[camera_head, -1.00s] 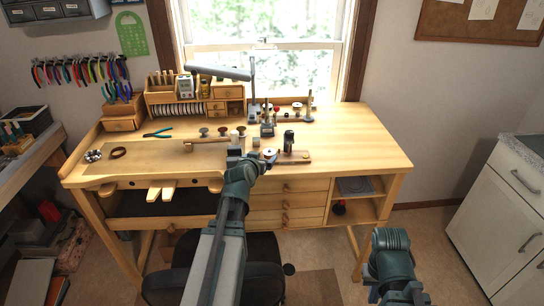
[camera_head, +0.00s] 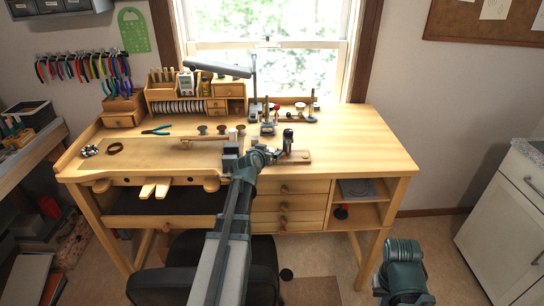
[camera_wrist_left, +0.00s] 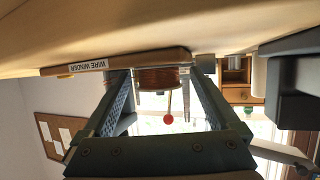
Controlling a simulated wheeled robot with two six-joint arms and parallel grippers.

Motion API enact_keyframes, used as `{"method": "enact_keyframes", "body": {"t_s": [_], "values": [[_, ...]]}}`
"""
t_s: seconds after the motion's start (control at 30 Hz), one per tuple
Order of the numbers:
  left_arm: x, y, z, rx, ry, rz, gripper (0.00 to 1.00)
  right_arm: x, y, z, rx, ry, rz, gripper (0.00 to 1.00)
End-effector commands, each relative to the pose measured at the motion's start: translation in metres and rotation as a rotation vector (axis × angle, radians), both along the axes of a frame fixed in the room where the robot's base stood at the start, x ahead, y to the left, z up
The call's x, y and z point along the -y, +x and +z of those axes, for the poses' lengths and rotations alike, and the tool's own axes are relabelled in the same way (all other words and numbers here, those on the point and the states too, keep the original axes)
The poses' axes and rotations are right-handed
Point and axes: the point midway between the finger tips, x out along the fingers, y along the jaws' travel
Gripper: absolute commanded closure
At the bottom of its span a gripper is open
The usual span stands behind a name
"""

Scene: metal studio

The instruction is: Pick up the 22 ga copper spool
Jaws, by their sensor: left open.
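A copper-coloured wire spool (camera_wrist_left: 160,79) sits at a wooden board (camera_wrist_left: 120,64) labelled "WIRE WINDER"; its gauge cannot be read. My left gripper (camera_wrist_left: 162,92) is open, with one finger on each side of the spool in the left wrist view. The spool shows between the fingers, and I cannot tell whether either touches it. In the head view the left gripper (camera_head: 268,154) is at the left end of the winder board (camera_head: 298,157), and it hides the spool there. My right gripper is outside the views.
A red-tipped crank (camera_wrist_left: 168,118) shows beside the spool. A dark upright post (camera_head: 288,140) stands on the winder. The right side of the workbench (camera_head: 365,145) is clear.

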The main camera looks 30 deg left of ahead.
Motion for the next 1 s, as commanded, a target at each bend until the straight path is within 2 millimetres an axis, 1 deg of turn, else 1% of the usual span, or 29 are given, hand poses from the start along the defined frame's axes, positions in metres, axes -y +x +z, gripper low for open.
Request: {"method": "enact_keyframes", "body": {"t_s": [0.13,0.27,0.3,0.37,0.4,0.47,0.5,0.57,0.6,0.67,1.0], "values": [[0.0006,-0.0008,0.0008,0.000,0.000,0.000,0.05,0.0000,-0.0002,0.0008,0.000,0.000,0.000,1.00],[0.0007,-0.0008,0.0008,0.000,0.000,0.000,0.28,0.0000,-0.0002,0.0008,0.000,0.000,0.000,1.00],[0.0007,-0.0008,0.0008,0.000,0.000,0.000,0.36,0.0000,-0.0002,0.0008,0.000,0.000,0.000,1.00],[0.0008,-0.0008,0.0008,0.000,0.000,0.000,0.46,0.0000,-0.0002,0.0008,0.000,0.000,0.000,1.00],[0.0008,-0.0008,0.0008,0.000,0.000,0.000,0.54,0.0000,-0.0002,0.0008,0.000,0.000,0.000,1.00],[0.0008,-0.0008,0.0008,0.000,0.000,0.000,0.64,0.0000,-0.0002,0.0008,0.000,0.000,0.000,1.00],[0.0008,-0.0008,0.0008,0.000,0.000,0.000,0.72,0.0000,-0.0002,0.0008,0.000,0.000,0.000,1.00],[0.0008,-0.0008,0.0008,0.000,0.000,0.000,0.82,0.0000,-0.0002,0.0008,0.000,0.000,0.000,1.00],[0.0008,-0.0008,0.0008,0.000,0.000,0.000,0.90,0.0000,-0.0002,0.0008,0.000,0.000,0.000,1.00],[0.0008,-0.0007,0.0009,0.000,-0.001,0.000,1.00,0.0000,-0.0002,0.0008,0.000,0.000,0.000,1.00],[0.0008,-0.0007,0.0028,0.000,-0.001,0.000,1.00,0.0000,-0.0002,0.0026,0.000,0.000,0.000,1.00]]}}
